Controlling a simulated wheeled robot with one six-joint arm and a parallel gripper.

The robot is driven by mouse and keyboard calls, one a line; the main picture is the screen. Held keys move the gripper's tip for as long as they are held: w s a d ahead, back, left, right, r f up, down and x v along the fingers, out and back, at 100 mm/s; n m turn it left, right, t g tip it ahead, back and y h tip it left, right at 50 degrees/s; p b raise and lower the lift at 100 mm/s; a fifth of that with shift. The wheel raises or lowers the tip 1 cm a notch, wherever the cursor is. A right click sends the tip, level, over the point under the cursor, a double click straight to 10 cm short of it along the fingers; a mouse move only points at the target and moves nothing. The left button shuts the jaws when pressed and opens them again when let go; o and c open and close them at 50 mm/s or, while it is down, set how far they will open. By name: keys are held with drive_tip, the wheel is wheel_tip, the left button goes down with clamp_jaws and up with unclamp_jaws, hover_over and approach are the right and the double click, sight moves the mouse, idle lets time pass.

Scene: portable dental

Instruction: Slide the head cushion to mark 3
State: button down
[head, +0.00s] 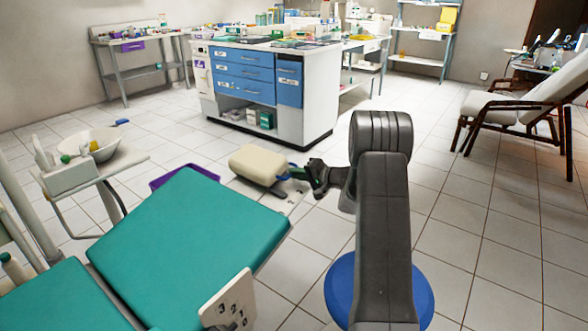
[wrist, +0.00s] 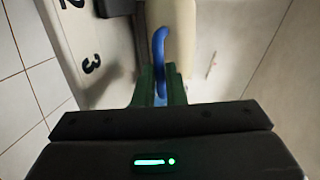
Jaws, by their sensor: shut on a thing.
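The cream head cushion (head: 258,164) is beyond the far end of the teal dental chair (head: 185,240). Its pale underside or edge shows at the top of the wrist view (wrist: 180,22). My gripper (head: 306,174) reaches it from the right. In the wrist view its green fingers (wrist: 160,84) are shut on a blue handle (wrist: 158,45) by the cushion. Mark 1 is not in the wrist view. The cushion's exact position against the marks is hard to tell.
A white basin (head: 92,143) on a stand is left of the chair. A purple tray (head: 184,174) is by the chair's far edge. A blue-drawered cabinet (head: 245,75) stands behind. A reclining chair (head: 515,105) is at right. Tiled floor is free at right.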

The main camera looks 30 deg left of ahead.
drive_tip(key=w+p, duration=0.1)
drive_tip(key=w+r+p, duration=0.1)
drive_tip(key=w+p, duration=0.1)
drive_tip(key=p, duration=0.1)
drive_tip(key=shift+w+d+r, duration=0.1)
drive_tip(key=shift+d+r, duration=0.05)
drive_tip(key=shift+r, duration=0.1)
drive_tip(key=shift+w+p, duration=0.65)
drive_tip(key=shift+p, duration=0.1)
drive_tip(key=c, duration=1.5)
unclamp_jaws()
drive_tip(key=shift+w+d, duration=0.1)
drive_tip(key=shift+w, duration=0.05)
drive_tip(key=shift+f, duration=0.1)
drive_tip(key=p+v, duration=0.2)
drive_tip(key=v, duration=1.1)
drive_tip(key=shift+d, duration=0.35)
